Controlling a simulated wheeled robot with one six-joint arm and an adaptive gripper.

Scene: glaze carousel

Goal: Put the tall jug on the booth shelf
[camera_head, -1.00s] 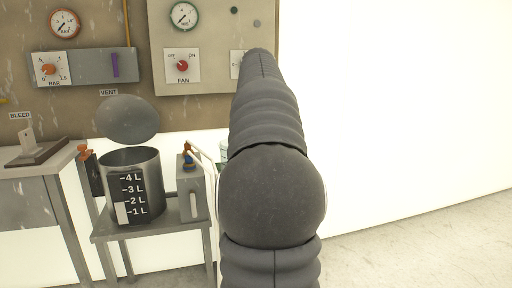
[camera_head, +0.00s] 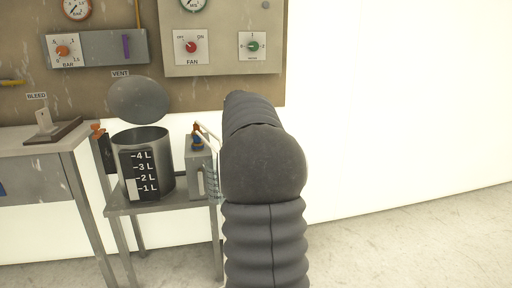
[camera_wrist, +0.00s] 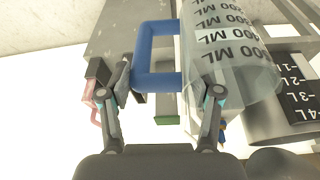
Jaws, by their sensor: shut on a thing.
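A clear jug (camera_wrist: 225,55) with a blue handle (camera_wrist: 146,50) and black ML marks fills the upper middle of the wrist view. In the head view my own arm hides the gripper and most of the jug. I cannot make out the booth shelf in either view.
A steel tank (camera_head: 160,165) with litre marks and a raised lid (camera_head: 139,100) stands on a small metal table (camera_head: 150,207). A grey can-like box (camera_head: 197,165) stands beside it. A gauge panel (camera_head: 220,60) is behind. The floor (camera_head: 420,240) at right is clear.

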